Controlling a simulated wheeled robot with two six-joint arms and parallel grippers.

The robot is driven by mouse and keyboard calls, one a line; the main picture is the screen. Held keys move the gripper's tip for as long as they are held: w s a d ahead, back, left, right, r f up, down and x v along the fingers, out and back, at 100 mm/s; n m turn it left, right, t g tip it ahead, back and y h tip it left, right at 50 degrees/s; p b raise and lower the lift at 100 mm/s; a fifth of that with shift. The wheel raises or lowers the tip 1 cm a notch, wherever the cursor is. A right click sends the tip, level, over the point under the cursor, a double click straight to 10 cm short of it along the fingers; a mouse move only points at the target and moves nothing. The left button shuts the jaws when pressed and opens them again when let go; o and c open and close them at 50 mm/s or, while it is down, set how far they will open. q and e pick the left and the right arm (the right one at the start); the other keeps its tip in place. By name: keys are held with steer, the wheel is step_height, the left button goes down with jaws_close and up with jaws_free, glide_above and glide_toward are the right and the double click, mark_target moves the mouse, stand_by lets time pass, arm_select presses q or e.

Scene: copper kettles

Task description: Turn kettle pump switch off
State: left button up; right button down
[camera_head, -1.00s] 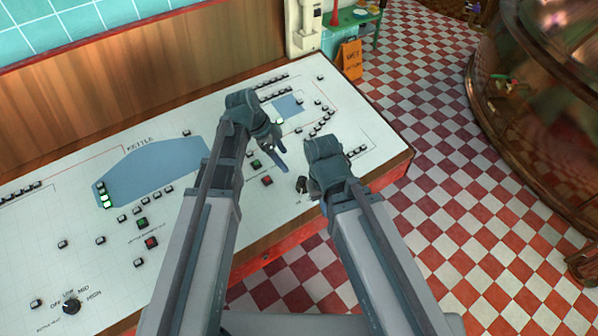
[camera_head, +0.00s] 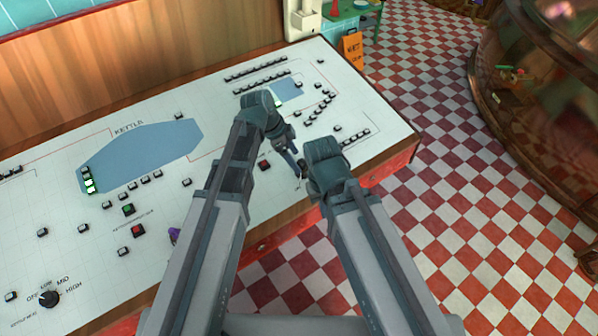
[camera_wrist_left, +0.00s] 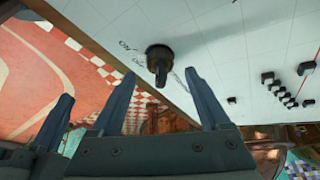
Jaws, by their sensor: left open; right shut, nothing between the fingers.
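A black rotary switch (camera_head: 302,169) sits near the front edge of the white control panel (camera_head: 215,228). In the left wrist view the switch (camera_wrist_left: 160,57) is a round knob with a raised grip and small printed labels; its setting is not clear. My left gripper (camera_head: 293,160) is beside the switch in the head view. In the left wrist view my left gripper (camera_wrist_left: 160,76) is open, its two fingertips apart on either side of the knob's grip, with nothing held. My right gripper (camera_head: 326,165) is just right of the switch, shut and empty; its fingertips are hidden in the head view.
A red button (camera_head: 265,165) lies left of the switch. A multi-position knob (camera_head: 48,298) is at the panel's lower left, and several small black buttons are spread around. An orange sign (camera_head: 352,50) and a large copper kettle (camera_head: 545,80) stand beyond; checkered floor lies open to the right.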

mark_target(299, 164)
arm_select(q)
steer(key=b+x, duration=0.2)
steer(key=x, duration=0.2)
steer(key=shift+b, duration=0.35)
jaws_close()
